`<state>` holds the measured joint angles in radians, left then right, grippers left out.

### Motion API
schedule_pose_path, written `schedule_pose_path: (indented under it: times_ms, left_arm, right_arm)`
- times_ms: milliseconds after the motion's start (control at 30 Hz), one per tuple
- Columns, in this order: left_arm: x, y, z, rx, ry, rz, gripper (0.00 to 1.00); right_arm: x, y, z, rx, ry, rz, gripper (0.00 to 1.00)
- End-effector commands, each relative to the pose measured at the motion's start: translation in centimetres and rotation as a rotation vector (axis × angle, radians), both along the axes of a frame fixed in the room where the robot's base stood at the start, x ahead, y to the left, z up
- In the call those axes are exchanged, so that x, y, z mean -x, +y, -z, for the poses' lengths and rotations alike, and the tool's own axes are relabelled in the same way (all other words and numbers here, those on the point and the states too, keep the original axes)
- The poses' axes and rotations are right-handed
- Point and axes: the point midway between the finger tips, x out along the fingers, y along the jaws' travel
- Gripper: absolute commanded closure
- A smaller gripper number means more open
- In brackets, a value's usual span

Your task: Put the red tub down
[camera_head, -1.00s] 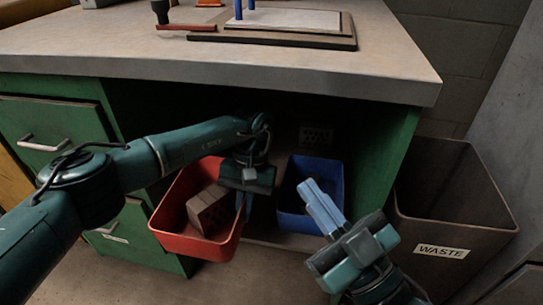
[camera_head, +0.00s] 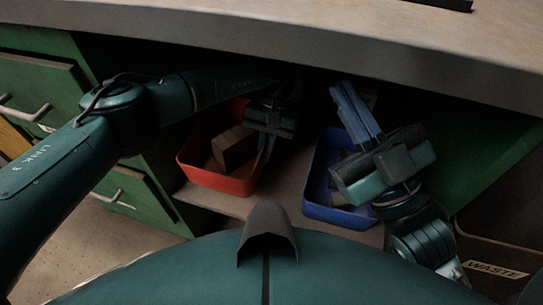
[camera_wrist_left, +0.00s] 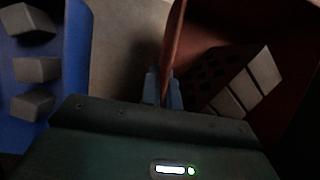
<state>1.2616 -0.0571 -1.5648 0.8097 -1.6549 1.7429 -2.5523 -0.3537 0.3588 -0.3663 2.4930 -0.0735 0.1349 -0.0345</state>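The red tub (camera_head: 230,186) is inside the open bay under the bench, over the bay's floor board (camera_head: 222,205). I cannot tell whether its base touches the board. A brown hollow brick (camera_head: 234,148) lies in it; its holes show in the left wrist view (camera_wrist_left: 230,85). My left gripper (camera_head: 267,147) is shut on the tub's right-hand wall; in the left wrist view, the fingers (camera_wrist_left: 164,88) pinch the red wall (camera_wrist_left: 172,45) between them. My right gripper (camera_head: 344,86) is empty, its fingers together, above the blue tub.
A blue tub (camera_head: 340,214) stands right of the red tub, with grey blocks (camera_wrist_left: 36,70) in it. A strip of board is bare between them. The bench top (camera_head: 300,40) overhangs the arms. Green drawers (camera_head: 45,90) are at left, a waste bin (camera_head: 490,262) at lower right.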

Motion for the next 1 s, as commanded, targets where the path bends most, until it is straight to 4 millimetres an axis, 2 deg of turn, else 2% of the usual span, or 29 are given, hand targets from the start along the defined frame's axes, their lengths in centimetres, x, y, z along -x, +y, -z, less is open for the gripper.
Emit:
schedule_pose_path:
  times_ms: [33,267,433,833,867,1000]
  left_arm:
    - [0.0,0.0,0.7,-0.001,-0.002,-0.001,1.0]
    - [0.0,0.0,2.4,0.0,-0.001,-0.001,1.0]
    - [0.0,0.0,4.8,-0.002,-0.001,-0.002,1.0]
    - [-0.1,0.0,5.1,-0.001,-0.003,-0.001,1.0]
    - [0.0,0.0,5.2,0.0,-0.001,-0.001,0.94]
    - [0.0,0.0,5.2,0.0,-0.001,-0.001,0.83]
  right_arm:
    - [0.0,0.0,-0.1,0.003,-0.027,-0.001,1.0]
    - [0.2,-0.1,-0.9,0.009,-0.094,-0.001,1.0]
    - [0.6,-0.2,-2.0,0.02,-0.197,-0.002,1.0]
    - [0.7,-0.2,-2.5,0.021,-0.211,-0.003,1.0]
    - [0.7,-0.2,-2.4,0.021,-0.211,-0.003,1.0]
    - [0.7,-0.2,-2.4,0.021,-0.211,-0.003,1.0]
